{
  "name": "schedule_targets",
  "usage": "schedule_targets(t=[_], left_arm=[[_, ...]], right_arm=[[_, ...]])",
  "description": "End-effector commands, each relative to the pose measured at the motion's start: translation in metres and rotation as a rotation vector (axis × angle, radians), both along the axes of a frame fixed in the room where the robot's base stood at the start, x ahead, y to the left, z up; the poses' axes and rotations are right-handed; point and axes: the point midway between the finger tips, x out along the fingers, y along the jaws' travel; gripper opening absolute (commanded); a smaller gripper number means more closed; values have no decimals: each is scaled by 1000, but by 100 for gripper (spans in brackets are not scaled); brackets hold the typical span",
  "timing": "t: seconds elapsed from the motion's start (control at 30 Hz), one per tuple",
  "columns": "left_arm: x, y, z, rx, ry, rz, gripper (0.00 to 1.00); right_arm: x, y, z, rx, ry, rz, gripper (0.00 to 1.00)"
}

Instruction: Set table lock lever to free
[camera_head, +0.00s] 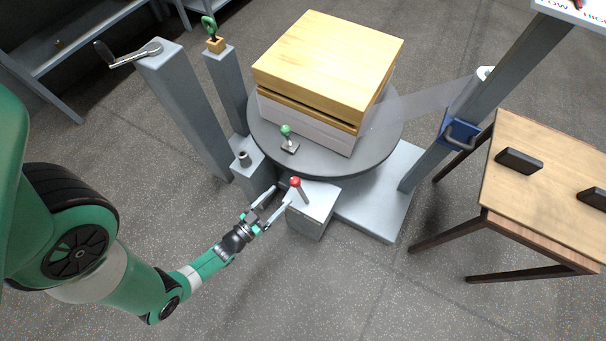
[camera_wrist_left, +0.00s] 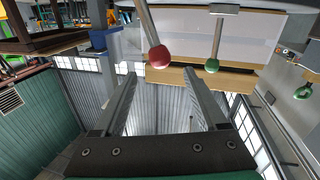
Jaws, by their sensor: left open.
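A lever with a red knob (camera_head: 295,182) stands tilted on a small grey box (camera_head: 314,209) at the front of the round table (camera_head: 386,138). Its red knob also shows in the left wrist view (camera_wrist_left: 159,57), just beyond the fingertips. A second lever with a green knob (camera_head: 286,130) stands on the round table; its knob is in the wrist view too (camera_wrist_left: 212,65). No label shows which is the lock lever. My left gripper (camera_head: 281,195) is open and empty, just left of the red-knobbed lever, its fingers pointing towards it. My right gripper is out of view.
A wooden-topped stack (camera_head: 328,55) sits on the round table. A grey post with a crank (camera_head: 130,54) and a shorter post with a green handle (camera_head: 209,25) stand left. A wooden table (camera_head: 545,185) is right. The floor in front is clear.

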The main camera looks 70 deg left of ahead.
Motion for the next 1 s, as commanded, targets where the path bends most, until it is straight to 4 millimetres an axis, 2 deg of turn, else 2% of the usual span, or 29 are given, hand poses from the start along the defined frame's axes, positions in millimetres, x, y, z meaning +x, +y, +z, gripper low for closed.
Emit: schedule_targets(t=[0.5,0.63,0.9,1.0], left_arm=[[89,45,-1,2,-3,-3,74],[99,50,0,0,-2,-2,74],[101,51,0,-1,0,-2,74],[101,51,0,-1,0,-2,58]], right_arm=[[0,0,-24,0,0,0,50],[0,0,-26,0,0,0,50],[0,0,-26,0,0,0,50],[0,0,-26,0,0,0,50]])
